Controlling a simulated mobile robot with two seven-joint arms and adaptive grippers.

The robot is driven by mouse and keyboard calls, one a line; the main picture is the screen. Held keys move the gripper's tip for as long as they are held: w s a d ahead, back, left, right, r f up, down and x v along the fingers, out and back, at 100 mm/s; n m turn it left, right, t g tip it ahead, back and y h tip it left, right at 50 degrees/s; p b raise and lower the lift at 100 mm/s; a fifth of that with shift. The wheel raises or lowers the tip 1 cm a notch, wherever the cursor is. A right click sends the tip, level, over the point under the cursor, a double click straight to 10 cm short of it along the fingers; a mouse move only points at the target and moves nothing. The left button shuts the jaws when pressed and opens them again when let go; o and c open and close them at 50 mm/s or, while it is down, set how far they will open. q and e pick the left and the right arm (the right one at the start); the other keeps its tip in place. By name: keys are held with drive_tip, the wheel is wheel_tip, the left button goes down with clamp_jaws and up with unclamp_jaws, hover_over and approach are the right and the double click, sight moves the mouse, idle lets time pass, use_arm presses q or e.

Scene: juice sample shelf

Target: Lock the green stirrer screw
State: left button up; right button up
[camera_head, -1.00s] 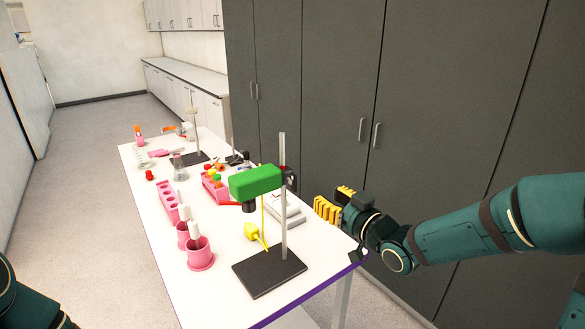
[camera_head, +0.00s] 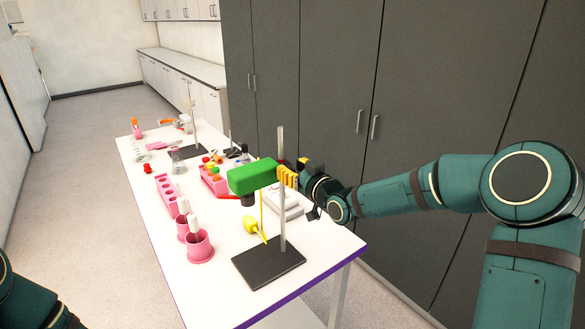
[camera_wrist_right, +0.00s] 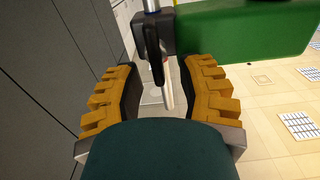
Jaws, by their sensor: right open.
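The green stirrer (camera_head: 252,177) is mounted on a metal rod (camera_head: 283,225) above a dark base plate (camera_head: 269,264). A yellow shaft hangs below it. My right gripper (camera_head: 288,178) is open, with its yellow fingers by the clamp end of the stirrer. In the right wrist view the black clamp with its screw (camera_wrist_right: 153,50) lies ahead, in line with the gap between the open fingers (camera_wrist_right: 163,90); I cannot tell if they touch it. The green body (camera_wrist_right: 245,30) is at the upper right. My left gripper is not in view, only part of my left arm.
Pink cups (camera_head: 200,246) and a pink tube rack (camera_head: 167,194) stand on the left of the white table. A yellow bulb (camera_head: 249,225) is near the rod, with a white device (camera_head: 283,206) behind it. Tall grey cabinets (camera_head: 420,120) stand close on the right.

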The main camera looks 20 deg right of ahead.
clamp_jaws()
